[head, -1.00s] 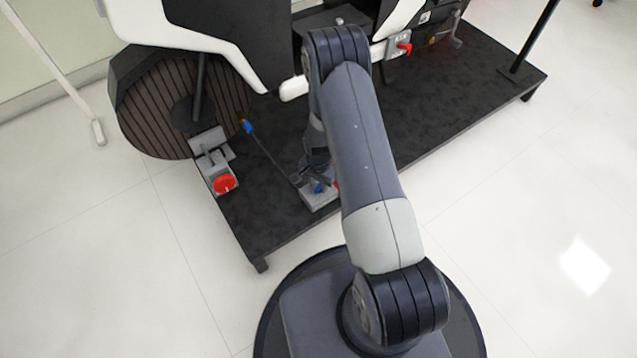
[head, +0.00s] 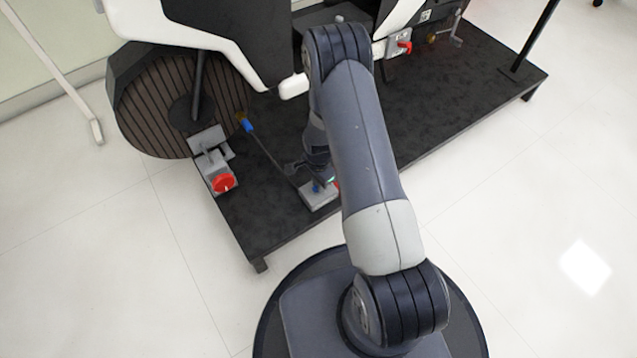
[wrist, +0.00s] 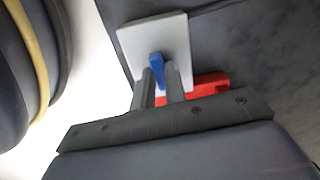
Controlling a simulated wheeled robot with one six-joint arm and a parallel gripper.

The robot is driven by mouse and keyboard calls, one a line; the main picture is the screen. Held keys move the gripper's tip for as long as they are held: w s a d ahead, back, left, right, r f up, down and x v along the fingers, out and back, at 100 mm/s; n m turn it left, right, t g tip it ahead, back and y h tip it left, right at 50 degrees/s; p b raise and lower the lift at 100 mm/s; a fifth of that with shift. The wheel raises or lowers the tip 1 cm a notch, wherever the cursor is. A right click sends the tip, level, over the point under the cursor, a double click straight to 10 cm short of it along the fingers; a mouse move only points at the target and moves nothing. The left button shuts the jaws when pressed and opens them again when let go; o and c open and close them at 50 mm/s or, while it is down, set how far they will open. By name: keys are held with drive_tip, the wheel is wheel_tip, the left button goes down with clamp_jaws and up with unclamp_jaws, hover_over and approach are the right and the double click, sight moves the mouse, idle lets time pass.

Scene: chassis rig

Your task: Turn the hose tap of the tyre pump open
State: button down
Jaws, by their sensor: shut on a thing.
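The hose tap is a small blue lever (wrist: 157,70) on a pale square plate (wrist: 178,38) in the wrist view. The lever points down toward my gripper (wrist: 162,80), whose two grey fingers are shut on it, one on each side. In the head view the blue lever (head: 316,188) shows just below my gripper (head: 320,181), over the light base block (head: 318,199) at the platform's front edge. A red part (wrist: 207,84) lies beside the right finger. My arm hides part of the pump in the head view.
A dark hose (head: 265,153) runs from a blue and yellow fitting (head: 246,124) to the pump. A grey unit with a red knob (head: 223,183) stands to the left. A red handle (head: 404,47) is at the upper right. The black platform (head: 440,95) is clear to the right.

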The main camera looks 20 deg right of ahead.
drive_tip(key=shift+m, duration=0.6)
drive_tip(key=c, duration=1.4)
unclamp_jaws()
drive_tip(key=shift+c, duration=0.2)
wheel_tip(320, 180, up, 11)
drive_tip(key=p, duration=0.4)
drive_tip(key=shift+f, duration=0.2)
